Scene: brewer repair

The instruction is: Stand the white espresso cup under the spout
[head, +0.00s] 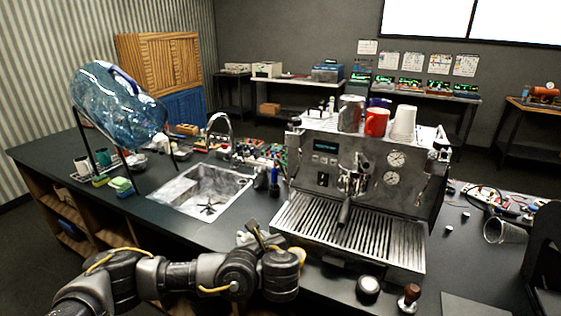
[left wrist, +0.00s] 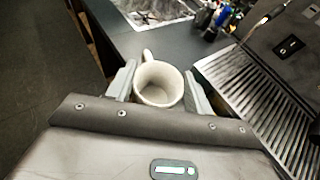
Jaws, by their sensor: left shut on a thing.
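The white espresso cup (left wrist: 158,84) is between the two fingers of my left gripper (left wrist: 161,90) in the left wrist view, with its open mouth facing the camera and its handle toward the top. The gripper is shut on it. In the head view my left gripper (head: 256,238) is in front of the sink's right end, left of the espresso machine (head: 330,165); the cup is mostly hidden there. The spout area, with a dark-handled portafilter (head: 345,205), is above the machine's slatted drip tray (head: 345,232). My right gripper is not in view.
A red mug (head: 376,122), a white cup (head: 403,122) and a metal cup (head: 350,113) stand on top of the machine. A sink (head: 203,190) lies to the left. A tamper (head: 409,297) and a round dark item (head: 368,288) sit in front of the drip tray.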

